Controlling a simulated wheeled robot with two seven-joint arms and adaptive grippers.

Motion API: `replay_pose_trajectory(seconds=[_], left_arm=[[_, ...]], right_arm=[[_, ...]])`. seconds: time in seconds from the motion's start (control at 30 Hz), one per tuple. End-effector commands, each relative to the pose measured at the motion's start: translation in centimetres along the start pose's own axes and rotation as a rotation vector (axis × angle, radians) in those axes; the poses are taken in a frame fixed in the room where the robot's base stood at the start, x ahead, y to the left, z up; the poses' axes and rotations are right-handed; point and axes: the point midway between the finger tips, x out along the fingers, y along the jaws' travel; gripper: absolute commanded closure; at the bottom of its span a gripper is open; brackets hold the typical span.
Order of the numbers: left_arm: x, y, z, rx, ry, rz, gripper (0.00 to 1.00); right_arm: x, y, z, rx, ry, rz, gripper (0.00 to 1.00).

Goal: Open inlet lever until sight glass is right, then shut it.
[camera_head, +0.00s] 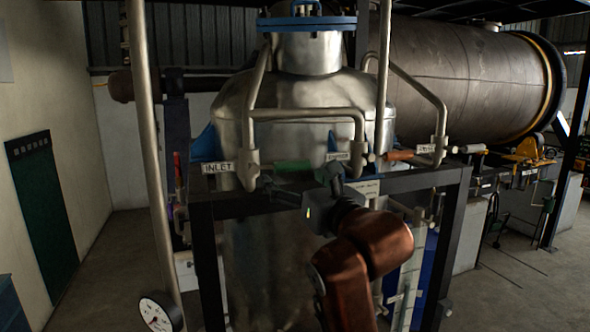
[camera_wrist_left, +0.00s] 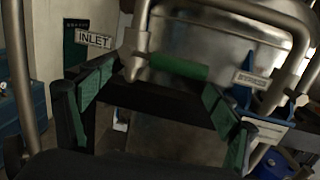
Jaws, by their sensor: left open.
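The inlet lever has a green grip (camera_head: 292,165) lying level, right of the INLET label (camera_head: 216,167), in front of the steel vessel. In the left wrist view the green grip (camera_wrist_left: 180,67) lies ahead, across the gap between the open fingers, with no visible contact. My left gripper (camera_head: 302,182) is open and empty, just below and in front of the grip; its green-padded fingers show in the wrist view (camera_wrist_left: 158,88). A pale upright strip (camera_head: 412,265) at the lower right may be the sight glass; its level cannot be read. My right gripper is not in view.
An orange lever (camera_head: 398,155) sits right of the green one, near a second label (camera_head: 338,156). A dark frame rail (camera_head: 425,179) runs below the levers. Bent pipes (camera_head: 310,114) stand around them. A round gauge (camera_head: 156,313) is at lower left.

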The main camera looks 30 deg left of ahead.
Motion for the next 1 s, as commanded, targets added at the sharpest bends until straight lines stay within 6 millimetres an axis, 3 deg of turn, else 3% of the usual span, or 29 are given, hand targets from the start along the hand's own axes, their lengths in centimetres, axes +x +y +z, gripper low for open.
replay_pose_trajectory(seconds=[0.1, 0.2, 0.63, 1.0], left_arm=[[-1.5, -1.5, 0.8, -0.031, 0.049, -0.088, 0.17], [-1.5, -2.0, 0.9, -0.036, 0.067, -0.115, 0.17], [4.5, -2.7, 0.7, -0.034, 0.067, -0.113, 0.17], [5.8, -2.8, 0.3, -0.036, 0.066, -0.114, 0.17]], right_arm=[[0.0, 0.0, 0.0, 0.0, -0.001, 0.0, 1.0], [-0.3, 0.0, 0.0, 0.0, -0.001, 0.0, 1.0], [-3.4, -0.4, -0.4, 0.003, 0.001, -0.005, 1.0], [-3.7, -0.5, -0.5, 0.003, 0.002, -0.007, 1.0]])
